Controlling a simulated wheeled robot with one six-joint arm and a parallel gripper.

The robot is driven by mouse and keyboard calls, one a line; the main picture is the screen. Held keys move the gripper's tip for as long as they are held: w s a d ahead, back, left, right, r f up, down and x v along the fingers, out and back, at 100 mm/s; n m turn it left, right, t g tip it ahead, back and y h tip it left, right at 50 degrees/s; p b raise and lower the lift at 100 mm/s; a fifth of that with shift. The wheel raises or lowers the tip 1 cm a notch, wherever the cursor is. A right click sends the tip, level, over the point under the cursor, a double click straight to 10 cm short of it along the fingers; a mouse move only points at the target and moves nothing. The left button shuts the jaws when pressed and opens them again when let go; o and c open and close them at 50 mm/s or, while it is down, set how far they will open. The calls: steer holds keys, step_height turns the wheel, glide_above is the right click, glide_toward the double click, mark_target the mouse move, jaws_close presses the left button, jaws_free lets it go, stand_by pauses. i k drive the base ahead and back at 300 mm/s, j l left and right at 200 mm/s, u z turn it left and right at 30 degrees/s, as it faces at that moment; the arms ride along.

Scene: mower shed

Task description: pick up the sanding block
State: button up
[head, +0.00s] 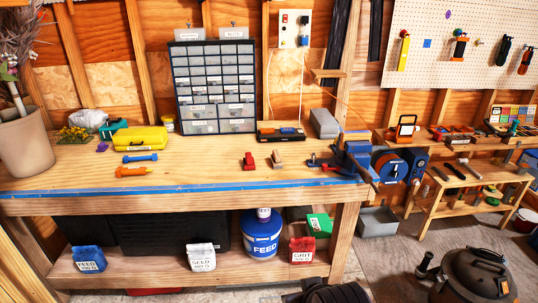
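A small block with a pale tan top and dark lower part (277,162) lies on the workbench (200,178), right of centre; it may be the sanding block, but it is too small to be sure. A small red object (249,161) lies just left of it, apart from it, and I cannot tell what it is. A larger plain grey block (324,123) stands farther back at the right. My gripper is not in view.
A blue-handled tool (140,158), an orange tool (133,171) and a yellow case (140,139) lie on the bench's left. A drawer cabinet (213,87) stands behind. A blue vise-like tool (358,152) sits at the right end. The bench's front middle is clear.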

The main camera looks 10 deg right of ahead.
mark_target(249, 163)
steer(key=i+l+u, duration=0.1)
steer(key=i, duration=0.4)
steer(key=i+l+u, duration=0.1)
steer(key=i+l, duration=0.15)
steer(key=i, duration=0.25)
steer(key=i+l, duration=0.2)
steer(key=i, duration=0.3)
steer(key=i+l+u, duration=0.15)
steer(key=i, duration=0.35)
